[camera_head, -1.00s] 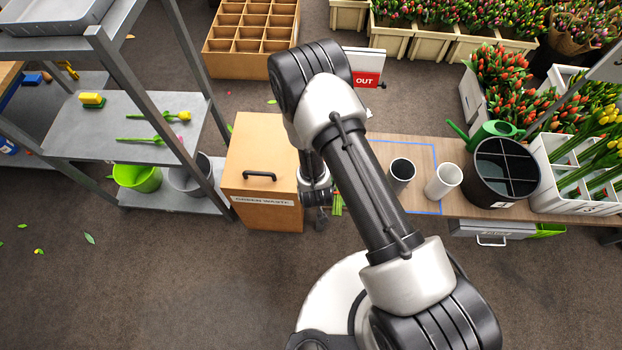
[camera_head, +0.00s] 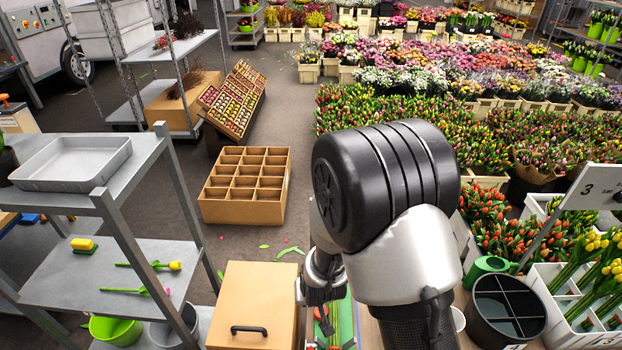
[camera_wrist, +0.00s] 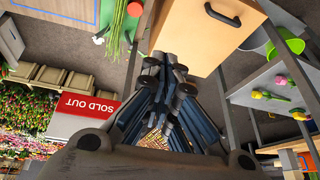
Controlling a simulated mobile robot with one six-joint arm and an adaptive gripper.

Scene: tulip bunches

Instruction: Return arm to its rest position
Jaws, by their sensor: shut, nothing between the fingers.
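My arm rises from the bottom of the head view, its large dark elbow joint filling the middle. My gripper hangs beyond the arm, left of the elbow, and only part of it shows in the head view. In the wrist view my gripper (camera_wrist: 166,66) shows with its dark fingers shut and nothing between them. The wooden waste box (camera_head: 252,282) with a dark handle is beside and left of the gripper in the head view. Its handle side (camera_wrist: 195,38) shows above the fingers in the wrist view, with no clear contact.
A grey shelf (camera_head: 75,285) with a tray (camera_head: 75,165) and loose tulips stands left. A compartmented wooden crate (camera_head: 245,185) is behind the box. A black divided bucket (camera_head: 503,308) and white tulip crate (camera_head: 570,310) are right. A red-and-white SOLD OUT sign (camera_wrist: 82,115) shows in the wrist view.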

